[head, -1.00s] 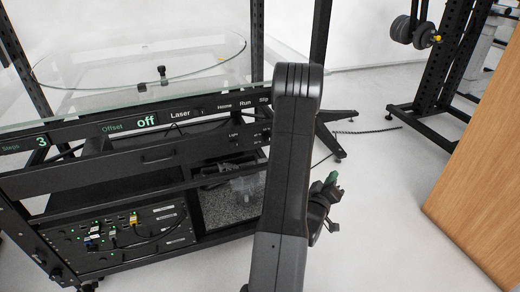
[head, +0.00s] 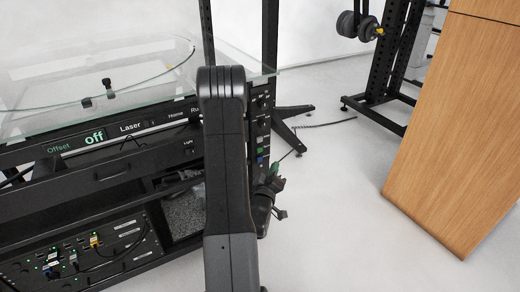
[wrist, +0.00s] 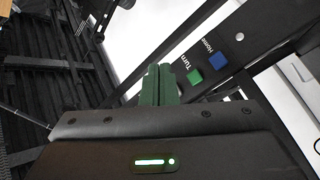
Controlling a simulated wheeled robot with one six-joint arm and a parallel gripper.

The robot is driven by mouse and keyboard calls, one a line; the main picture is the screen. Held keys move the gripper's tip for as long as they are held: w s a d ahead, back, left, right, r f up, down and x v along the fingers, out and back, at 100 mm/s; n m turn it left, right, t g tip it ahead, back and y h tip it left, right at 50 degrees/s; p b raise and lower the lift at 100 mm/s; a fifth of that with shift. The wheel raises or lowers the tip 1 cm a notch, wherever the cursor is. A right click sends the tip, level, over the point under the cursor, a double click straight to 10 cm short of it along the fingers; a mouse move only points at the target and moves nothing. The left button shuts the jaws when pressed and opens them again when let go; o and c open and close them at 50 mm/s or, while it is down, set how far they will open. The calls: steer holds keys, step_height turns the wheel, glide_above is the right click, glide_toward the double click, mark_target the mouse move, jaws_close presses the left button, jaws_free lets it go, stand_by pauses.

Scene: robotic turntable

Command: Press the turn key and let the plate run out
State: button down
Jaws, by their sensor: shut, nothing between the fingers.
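The turn key is a green square button (wrist: 194,76) under the word "Turn" on the black panel in the wrist view. A blue button (wrist: 218,60) labelled "Home" is beside it. My gripper (wrist: 160,84) has green fingers, shut together and empty. In the wrist view they appear just left of the green button; contact is not visible. In the head view my gripper (head: 274,169) is low beside the right end of the rack, partly behind my arm. The clear round plate (head: 150,82) lies on top of the rack, with small black fittings near its middle.
The rack's front bar (head: 150,128) shows "Offset off" and "Laser". A wooden cabinet (head: 455,130) stands at the right. A black stand (head: 383,50) with weights is behind. Black feet and a cable (head: 325,125) lie on the floor.

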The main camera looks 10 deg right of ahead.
mark_target(260, 150)
steer(key=shift+w+a+p, duration=0.2)
steer(key=shift+w+a, duration=0.2)
steer(key=shift+w, duration=0.65)
steer(key=shift+w+a+p, duration=0.2)
steer(key=shift+w+a, duration=0.2)
steer(key=shift+w, duration=0.7)
steer(key=shift+w+a+p, duration=0.2)
steer(key=shift+w+a, duration=0.2)
steer(key=shift+w, duration=0.65)
steer(key=shift+w+a+b, duration=0.1)
steer(key=shift+w+b, duration=0.2)
steer(key=shift+w, duration=0.05)
